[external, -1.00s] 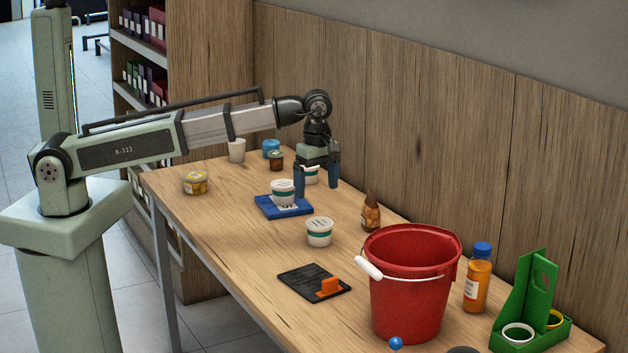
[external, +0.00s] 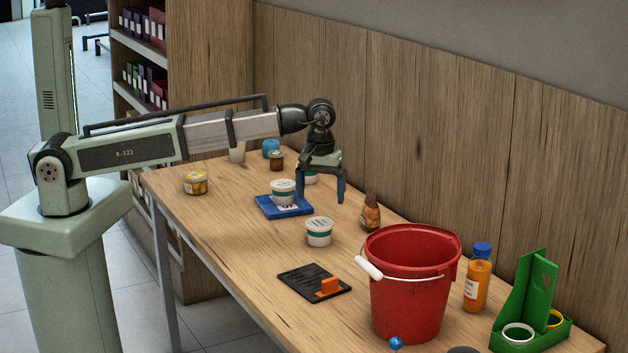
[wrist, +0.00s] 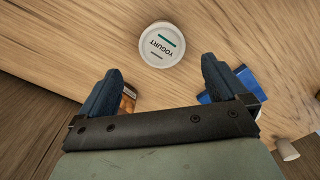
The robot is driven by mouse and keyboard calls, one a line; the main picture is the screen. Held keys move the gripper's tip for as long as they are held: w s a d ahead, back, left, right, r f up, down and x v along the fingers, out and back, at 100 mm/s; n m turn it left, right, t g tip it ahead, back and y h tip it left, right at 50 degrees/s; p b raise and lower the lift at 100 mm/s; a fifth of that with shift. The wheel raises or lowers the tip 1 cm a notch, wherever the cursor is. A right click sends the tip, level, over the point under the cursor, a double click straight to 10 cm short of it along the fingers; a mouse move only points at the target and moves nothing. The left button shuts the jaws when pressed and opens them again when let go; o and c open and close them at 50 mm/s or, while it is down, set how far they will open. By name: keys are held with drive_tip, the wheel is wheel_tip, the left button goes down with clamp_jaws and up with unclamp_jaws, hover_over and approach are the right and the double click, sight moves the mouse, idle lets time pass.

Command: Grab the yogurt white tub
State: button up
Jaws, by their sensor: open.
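A white yogurt tub (external: 319,234) with a green band stands upright on bare table, in front of my gripper (external: 320,196). Its lid, marked YOGURT, shows in the wrist view (wrist: 162,45), just beyond my fingertips (wrist: 161,68) and roughly centred between them. My gripper is open and empty, pointing down above the table. A similar white tub (external: 283,190) stands on a blue mat (external: 265,208) to its left. A third white tub (external: 311,179) is mostly hidden behind my gripper.
A brown bottle (external: 371,213) stands close to the right of my gripper. A black board (external: 303,280) with an orange piece and a red bucket (external: 409,300) stand nearer the camera. A yellow tub (external: 195,183) is at the left. Table around the front yogurt tub is clear.

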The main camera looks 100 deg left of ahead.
sight(319, 222)
drive_tip(key=shift+s+f, duration=0.15)
drive_tip(key=shift+f, duration=5.55)
drive_tip(key=c, duration=1)
